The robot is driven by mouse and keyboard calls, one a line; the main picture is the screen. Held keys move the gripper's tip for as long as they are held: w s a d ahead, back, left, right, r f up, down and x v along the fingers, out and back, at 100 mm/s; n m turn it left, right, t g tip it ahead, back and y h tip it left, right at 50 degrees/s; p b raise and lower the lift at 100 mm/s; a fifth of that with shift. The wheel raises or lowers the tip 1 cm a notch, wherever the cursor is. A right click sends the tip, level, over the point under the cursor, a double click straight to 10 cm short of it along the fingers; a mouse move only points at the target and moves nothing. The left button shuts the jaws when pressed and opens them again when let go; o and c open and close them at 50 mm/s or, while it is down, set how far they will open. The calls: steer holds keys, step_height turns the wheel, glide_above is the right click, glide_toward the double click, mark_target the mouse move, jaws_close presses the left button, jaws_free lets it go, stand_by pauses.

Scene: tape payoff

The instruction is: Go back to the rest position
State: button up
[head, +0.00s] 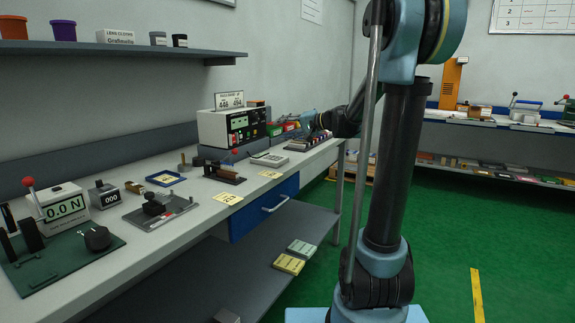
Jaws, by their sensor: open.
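My arm rises on the right of the head view and reaches back behind its own upright link toward the far end of the grey workbench (150,240). My gripper (315,129) is small and dark there, low over the bench near a dark rack (301,144) of small items. Its jaws are open, but the fingers are hard to make out. I cannot tell whether it touches the rack. No held object shows.
A white instrument box (228,127) stands left of my gripper. A shelf (110,48) hangs above. Green floor (440,240) is clear at right.

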steer(key=s+d+f+n+g+h, duration=0.1)
steer(key=s+d+f+g+h, duration=0.2)
steer(key=s+f, duration=0.6)
steer(key=s+d+f+n+g+h, duration=0.1)
steer(key=s+d+f+h, duration=0.25)
steer(key=s, duration=0.95)
steer(key=s+d+f+g+h, duration=0.1)
steer(key=s+d+f+h, duration=0.5)
steer(key=s+d+f, duration=0.8)
steer(key=s, duration=0.3)
steer(key=shift+s+n+g, duration=0.15)
steer(key=shift+n+g, duration=0.15)
